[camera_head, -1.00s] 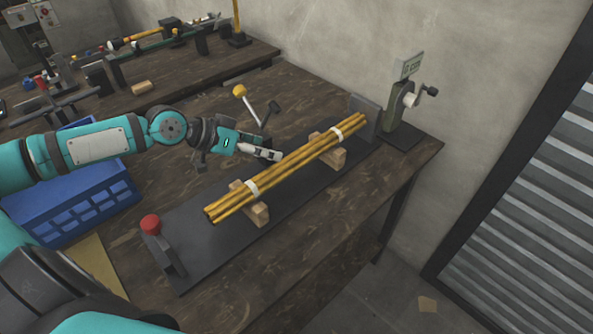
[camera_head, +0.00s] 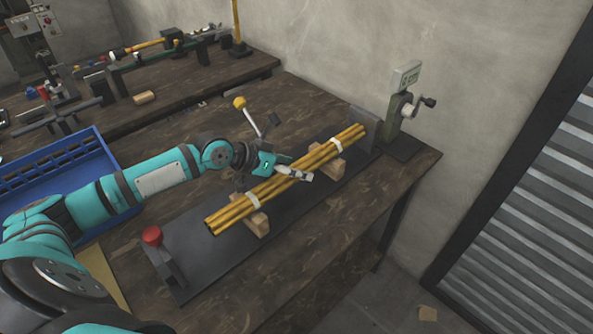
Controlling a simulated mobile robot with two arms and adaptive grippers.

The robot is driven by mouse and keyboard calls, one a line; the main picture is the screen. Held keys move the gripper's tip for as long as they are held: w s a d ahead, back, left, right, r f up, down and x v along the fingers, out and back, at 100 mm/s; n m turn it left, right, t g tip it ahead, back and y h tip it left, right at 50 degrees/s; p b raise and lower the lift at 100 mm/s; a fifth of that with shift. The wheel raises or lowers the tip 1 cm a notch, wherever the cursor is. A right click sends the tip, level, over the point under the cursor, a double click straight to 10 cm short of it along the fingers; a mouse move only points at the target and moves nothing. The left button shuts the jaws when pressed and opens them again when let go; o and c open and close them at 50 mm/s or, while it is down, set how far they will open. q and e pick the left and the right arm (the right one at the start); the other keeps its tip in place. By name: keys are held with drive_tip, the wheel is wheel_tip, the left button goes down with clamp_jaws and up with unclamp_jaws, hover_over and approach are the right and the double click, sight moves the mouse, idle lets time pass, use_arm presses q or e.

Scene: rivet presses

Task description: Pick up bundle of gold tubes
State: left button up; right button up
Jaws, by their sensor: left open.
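The bundle of gold tubes (camera_head: 232,211) lies slantwise on two wooden rests (camera_head: 256,221) on a dark plate, bound by two white bands. My left gripper (camera_head: 303,176) is open, with its pale fingers over the middle of the bundle, between the two bands. The fingers hide a small part of the tubes, and I cannot tell whether they touch them. My right gripper is not in view.
A dark plate (camera_head: 190,250) holds a red knob (camera_head: 152,236) at its near end. A hand-cranked device (camera_head: 399,108) stands at its far end. A yellow-knobbed lever (camera_head: 240,103) rises behind my gripper. A blue crate (camera_head: 60,175) sits left. The table's right edge is clear.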

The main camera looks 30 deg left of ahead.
use_arm(q)
drive_tip(key=shift+c, duration=0.2)
clamp_jaws()
drive_tip(key=shift+w+r, duration=0.1)
drive_tip(key=shift+r, duration=0.1)
